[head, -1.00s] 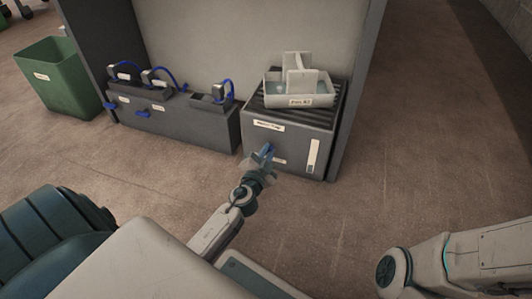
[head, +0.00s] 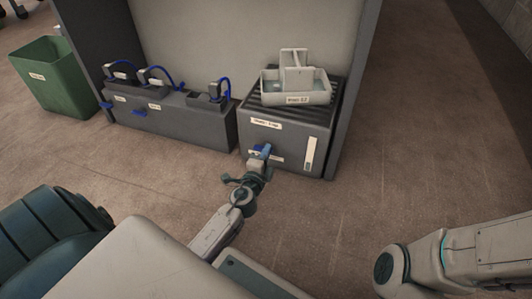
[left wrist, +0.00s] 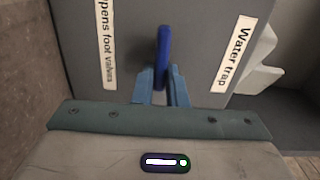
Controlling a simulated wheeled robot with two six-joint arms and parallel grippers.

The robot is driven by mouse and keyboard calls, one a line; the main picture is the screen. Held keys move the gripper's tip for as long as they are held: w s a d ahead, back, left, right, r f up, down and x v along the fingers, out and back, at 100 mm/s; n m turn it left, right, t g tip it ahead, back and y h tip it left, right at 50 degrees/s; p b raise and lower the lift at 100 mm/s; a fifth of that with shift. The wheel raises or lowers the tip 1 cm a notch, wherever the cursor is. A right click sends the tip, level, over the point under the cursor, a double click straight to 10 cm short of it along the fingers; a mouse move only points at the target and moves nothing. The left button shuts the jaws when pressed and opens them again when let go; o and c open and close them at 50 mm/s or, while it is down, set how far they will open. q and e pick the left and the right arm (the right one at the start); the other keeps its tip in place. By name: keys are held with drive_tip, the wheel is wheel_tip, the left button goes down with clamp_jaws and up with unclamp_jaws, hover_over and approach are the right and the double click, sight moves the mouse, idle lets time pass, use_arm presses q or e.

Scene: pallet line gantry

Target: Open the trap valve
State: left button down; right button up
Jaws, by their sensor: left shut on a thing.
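The water trap is a dark grey box (head: 290,140) with a ribbed top, standing at the foot of the panel. A blue valve handle (left wrist: 163,52) sticks out of its front face, between a label reading "Water trap" (left wrist: 239,50) and another label partly reading "opens foot valves" (left wrist: 106,45). My left gripper (head: 262,160) is at the box front, its fingers (left wrist: 163,88) shut on the blue handle from both sides. In the head view the gripper partly hides the handle. My right gripper is out of view; only my right arm shows.
A pale tray (head: 296,97) with an upright handle sits on the box. To the left, a long low grey unit (head: 175,125) carries several blue-hosed fittings and blue levers. A green bin (head: 52,80) stands at far left. The floor in front is clear.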

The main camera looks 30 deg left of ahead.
use_arm(q)
drive_tip(key=shift+f+m, duration=0.15)
drive_tip(key=shift+m, duration=0.25)
drive_tip(key=c, duration=1.5)
unclamp_jaws()
drive_tip(key=shift+o, duration=0.2)
drive_tip(key=shift+s, duration=0.1)
drive_tip(key=v, duration=1)
drive_tip(key=shift+s, duration=0.35)
